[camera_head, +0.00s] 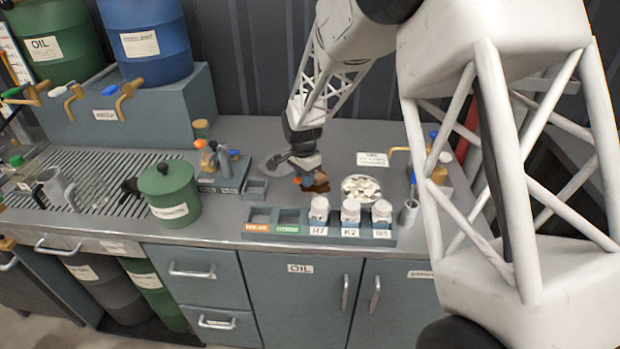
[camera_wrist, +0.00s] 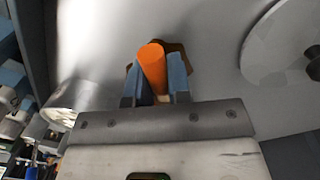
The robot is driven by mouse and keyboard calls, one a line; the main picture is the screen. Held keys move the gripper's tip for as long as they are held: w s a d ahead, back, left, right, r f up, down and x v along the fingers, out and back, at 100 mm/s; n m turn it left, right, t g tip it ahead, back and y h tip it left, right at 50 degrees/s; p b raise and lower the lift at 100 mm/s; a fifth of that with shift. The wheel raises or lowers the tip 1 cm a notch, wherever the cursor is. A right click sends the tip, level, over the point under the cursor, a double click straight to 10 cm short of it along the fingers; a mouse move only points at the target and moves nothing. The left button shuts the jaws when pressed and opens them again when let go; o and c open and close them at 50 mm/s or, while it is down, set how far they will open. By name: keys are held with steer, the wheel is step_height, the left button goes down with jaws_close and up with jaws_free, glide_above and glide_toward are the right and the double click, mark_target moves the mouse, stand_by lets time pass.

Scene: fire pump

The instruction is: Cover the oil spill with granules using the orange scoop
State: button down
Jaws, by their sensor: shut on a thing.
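My gripper (camera_head: 303,172) is low over the middle of the grey bench top. It is shut on the orange scoop (camera_wrist: 152,66), whose orange handle sticks up between the blue fingers (camera_wrist: 158,92). The scoop's orange end (camera_head: 297,180) also shows in the head view; its bowl is hidden. A brown patch, which looks like the oil spill (camera_head: 320,185), lies beside and under the gripper; part of it (camera_wrist: 178,47) shows past the fingers in the wrist view. I cannot tell whether the scoop holds granules.
A rack (camera_head: 262,229) with several white jars stands along the front edge. A grey round lid (camera_head: 274,163) lies left of the gripper. A metal cup (camera_head: 409,212) is at right.

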steer(key=shift+a, duration=0.45)
steer(key=shift+a, duration=0.1)
steer(key=shift+a+f, duration=0.1)
steer(key=shift+a, duration=1.45)
steer(key=shift+a, duration=0.15)
steer(key=shift+a, duration=1.5)
steer(key=shift+s, duration=1.1)
